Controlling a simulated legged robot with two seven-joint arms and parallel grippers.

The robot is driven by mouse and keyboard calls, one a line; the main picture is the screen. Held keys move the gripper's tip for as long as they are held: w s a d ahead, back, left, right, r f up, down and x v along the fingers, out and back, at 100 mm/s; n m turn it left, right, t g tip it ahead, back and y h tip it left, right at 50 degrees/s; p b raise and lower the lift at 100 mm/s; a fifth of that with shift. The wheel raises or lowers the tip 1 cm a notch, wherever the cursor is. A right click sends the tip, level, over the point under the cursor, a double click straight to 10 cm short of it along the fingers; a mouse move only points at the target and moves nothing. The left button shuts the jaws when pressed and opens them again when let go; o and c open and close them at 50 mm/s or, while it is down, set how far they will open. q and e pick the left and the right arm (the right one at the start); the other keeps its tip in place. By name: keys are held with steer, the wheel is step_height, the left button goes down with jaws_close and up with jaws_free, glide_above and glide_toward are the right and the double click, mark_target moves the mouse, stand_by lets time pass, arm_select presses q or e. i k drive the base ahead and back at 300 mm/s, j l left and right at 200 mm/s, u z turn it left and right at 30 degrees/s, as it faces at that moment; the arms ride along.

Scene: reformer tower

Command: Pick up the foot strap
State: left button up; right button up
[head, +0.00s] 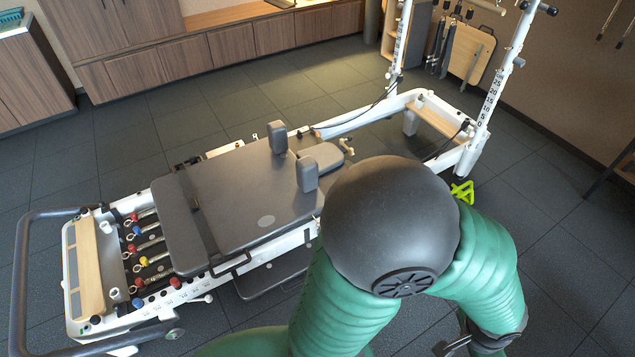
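A dark strap (199,212) runs across the grey carriage (240,190) of the white reformer. I cannot tell whether it is the foot strap. An arm of mine with green sleeves and a black ball-shaped joint fills the lower middle and hides part of the reformer's right side. At its lower end, at the bottom edge, a dark wrist and part of what seems to be my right gripper (450,346) show. The gripper is cut off, so its opening cannot be made out. It is well apart from the dark strap. My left gripper is out of view.
A small lime-green object (462,192) shows beside the black joint. Shoulder rests (307,173) stand on the carriage. White tower posts (492,90) rise at the right. Dark straps or springs (440,45) hang on a back rack. The floor (560,240) at the right is clear.

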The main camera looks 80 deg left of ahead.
mark_target(208, 237)
steer(key=u, duration=4.3)
steer(key=i+l+u, duration=0.3)
steer(key=l+u, duration=0.35)
steer(key=i+l+u, duration=0.15)
steer(key=l+u, duration=0.5)
steer(key=i+l, duration=0.1)
steer(key=l, duration=0.25)
